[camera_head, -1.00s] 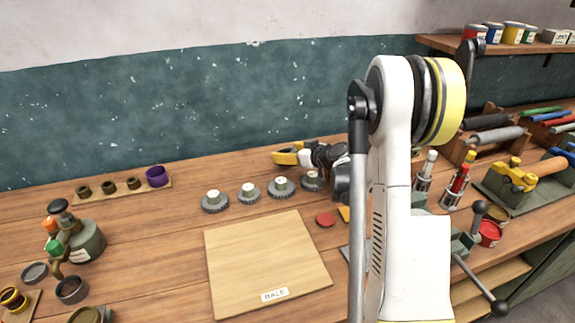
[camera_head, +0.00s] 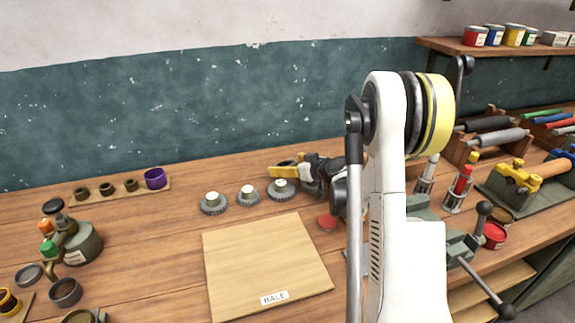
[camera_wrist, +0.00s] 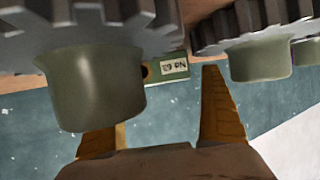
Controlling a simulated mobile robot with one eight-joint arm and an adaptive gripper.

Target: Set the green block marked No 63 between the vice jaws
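In the wrist view a green block (camera_wrist: 170,70) with a white label and a brass-rimmed hole shows ahead, partly hidden by a toothed gear. The label is upside down and appears to read No 63. My gripper (camera_wrist: 165,105) is open, its orange fingers apart, with nothing seen between them at the tips. The block lies beyond the fingertips. In the head view my gripper (camera_head: 285,171) is low over the bench, behind the gears, pointing left; the block cannot be made out there. The grey-green vice (camera_head: 430,222) stands right of my arm, which hides part of it; its jaws are not clear.
Gears with hubs (camera_head: 248,196) stand in a row by my gripper; in the wrist view one hub (camera_wrist: 95,90) overlaps a finger. A bare wooden board (camera_head: 265,262) lies in front.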

